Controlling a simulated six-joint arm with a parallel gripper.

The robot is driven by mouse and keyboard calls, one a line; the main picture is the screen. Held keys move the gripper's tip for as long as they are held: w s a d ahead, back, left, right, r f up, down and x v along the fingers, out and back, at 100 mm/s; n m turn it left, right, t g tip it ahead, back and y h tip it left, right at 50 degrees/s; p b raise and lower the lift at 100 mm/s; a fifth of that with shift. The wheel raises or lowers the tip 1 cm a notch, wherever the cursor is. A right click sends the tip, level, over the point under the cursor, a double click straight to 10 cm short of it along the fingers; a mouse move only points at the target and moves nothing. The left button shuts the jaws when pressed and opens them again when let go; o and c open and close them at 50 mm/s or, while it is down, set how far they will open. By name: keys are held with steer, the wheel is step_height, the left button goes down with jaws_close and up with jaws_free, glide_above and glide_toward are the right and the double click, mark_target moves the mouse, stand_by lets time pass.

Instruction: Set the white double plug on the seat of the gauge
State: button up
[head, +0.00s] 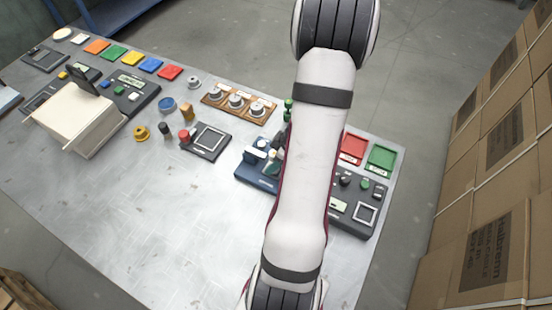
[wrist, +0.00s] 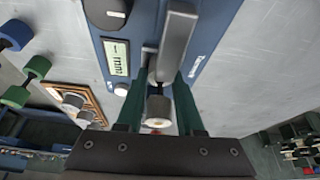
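The blue gauge (wrist: 205,55) fills the upper middle of the wrist view, with a dark knob, a small mm display and a grey upright arm. The white double plug (wrist: 158,109) is between the green fingers of my gripper (wrist: 160,88), close in front of the grey arm. The fingers sit close on both sides of the plug, and I read the gripper as shut on it. The plug's far end and the seat are mostly hidden, so I cannot tell whether they touch. In the head view, my arm partly covers the gauge (head: 249,175).
A wooden board (wrist: 62,92) with grey plugs, a green double plug (wrist: 26,82) and a blue one (wrist: 14,36) stand left in the wrist view. In the head view, a dark pad with a square frame (head: 206,154) is left of the gauge. The table's front is clear.

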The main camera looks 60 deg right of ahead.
steer(key=shift+r, duration=0.25)
steer(key=v, duration=1.2)
steer(key=shift+w+r, duration=0.1)
